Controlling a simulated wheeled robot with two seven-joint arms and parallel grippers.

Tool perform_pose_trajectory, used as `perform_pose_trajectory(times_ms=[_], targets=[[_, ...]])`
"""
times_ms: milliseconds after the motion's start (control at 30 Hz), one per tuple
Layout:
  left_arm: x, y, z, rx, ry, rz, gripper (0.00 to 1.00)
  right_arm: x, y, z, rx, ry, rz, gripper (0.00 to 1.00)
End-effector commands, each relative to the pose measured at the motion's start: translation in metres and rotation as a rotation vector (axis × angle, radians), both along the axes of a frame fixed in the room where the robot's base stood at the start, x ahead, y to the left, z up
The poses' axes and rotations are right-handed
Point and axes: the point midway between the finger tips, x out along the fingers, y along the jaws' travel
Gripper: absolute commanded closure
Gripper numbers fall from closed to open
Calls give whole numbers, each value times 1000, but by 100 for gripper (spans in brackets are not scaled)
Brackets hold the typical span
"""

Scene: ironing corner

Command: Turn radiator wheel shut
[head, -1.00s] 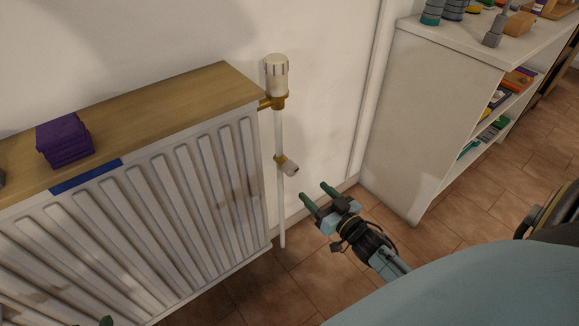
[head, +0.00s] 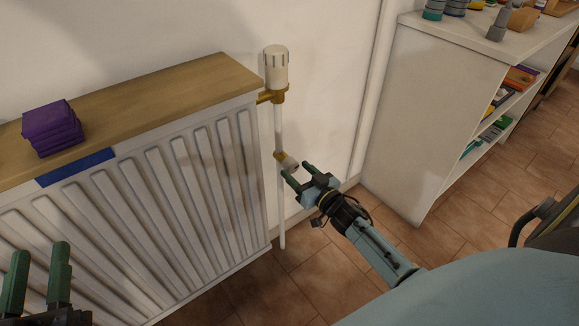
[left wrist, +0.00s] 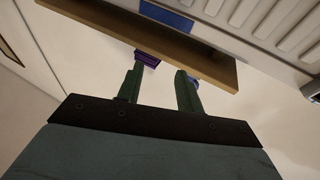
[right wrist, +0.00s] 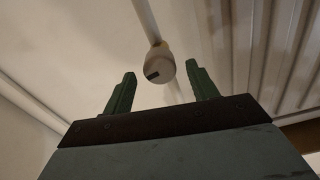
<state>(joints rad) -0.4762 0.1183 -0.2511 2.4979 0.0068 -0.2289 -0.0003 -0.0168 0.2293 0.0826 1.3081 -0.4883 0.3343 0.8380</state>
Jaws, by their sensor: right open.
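The radiator (head: 190,190) has a vertical pipe at its right end. A ribbed white wheel-like head (head: 275,68) sits upright on a brass fitting at the top. Lower on the pipe, a smaller white cap (head: 291,163) sticks out from a brass joint. My right gripper (head: 297,169) is open and empty beside this lower cap. In the right wrist view the round cap (right wrist: 159,68), with a dark slot, shows between the spread fingertips; contact cannot be told. My left gripper (head: 40,262) is open and empty in front of the radiator's left part.
A white bookcase (head: 430,110) stands to the right. Tiled floor (head: 320,280) between them is free.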

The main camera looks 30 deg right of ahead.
Motion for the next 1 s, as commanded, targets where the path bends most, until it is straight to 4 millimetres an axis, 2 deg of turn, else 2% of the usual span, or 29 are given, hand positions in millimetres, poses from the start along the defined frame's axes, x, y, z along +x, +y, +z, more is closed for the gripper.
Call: perform_pose_trajectory(times_ms=[167,300,500,800,867,1000], targets=[[-8,-3,26,-54,-167,-11,64,18,1,-1,-1,-1,1,42],[-14,-2,36,-84,-263,-13,64,32,2,-1,0,-1,0,42],[-19,-1,44,-106,-337,-14,64,43,3,0,-1,0,1,42],[-20,-1,46,-109,-349,-14,64,44,3,0,-1,1,0,42],[-20,-1,46,-109,-349,-14,64,44,3,0,-1,1,0,47],[-20,-1,46,-109,-348,-14,64,44,3,0,-1,1,0,65]])
